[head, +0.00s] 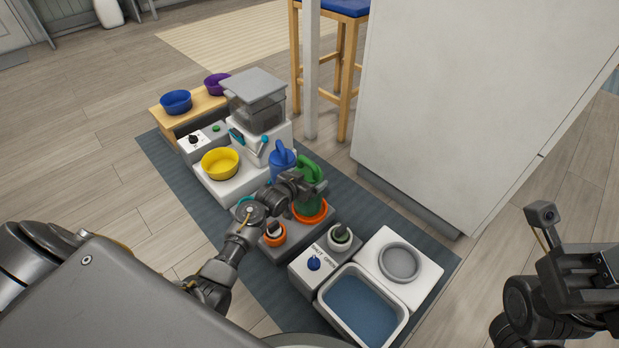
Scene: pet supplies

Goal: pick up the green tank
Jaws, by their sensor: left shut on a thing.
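The green tank (310,170) stands upright at the orange ring (312,217) on a dark base, near the middle of the head view. My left gripper (305,188) reaches in from the left and is shut on the green tank, partly covering its near side. I cannot tell whether the tank's bottom touches the ring. A blue tank (281,160) stands just behind and left of it. My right gripper (602,268) is at the right edge, far from the tanks, and I cannot see whether its jaws are open.
A yellow bowl (220,163) and a grey-lidded feeder (256,97) stand behind left. In front are a water basin (320,301), a grey round dish (400,262) and a box with a blue knob (314,263). A white wall block (450,120) rises behind right.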

